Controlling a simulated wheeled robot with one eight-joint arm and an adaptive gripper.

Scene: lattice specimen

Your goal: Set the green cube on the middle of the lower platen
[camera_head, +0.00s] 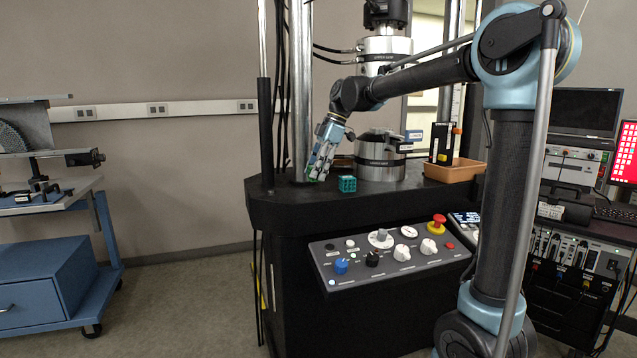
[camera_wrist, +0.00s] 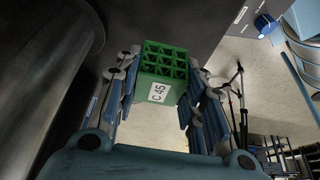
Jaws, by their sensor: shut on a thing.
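The green cube (camera_wrist: 165,63), an open lattice block with a white label reading "C 45", sits between the fingers of my gripper (camera_wrist: 160,92) in the wrist view. My gripper (camera_head: 316,167) is shut on it, pointing down and tilted above the black bench top, close to the chrome column. In the head view the held cube is mostly hidden by the fingers. The lower platen (camera_head: 380,160) is the top of a silver cylinder on the bench, to the right of my gripper and apart from it.
A teal lattice cube (camera_head: 347,184) sits on the black bench (camera_head: 290,201), right of my gripper. The chrome column (camera_head: 301,80) stands close beside my gripper. The upper load unit (camera_head: 386,50) hangs above the platen. An orange tray (camera_head: 455,171) is at right; a control panel (camera_head: 390,255) slopes in front.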

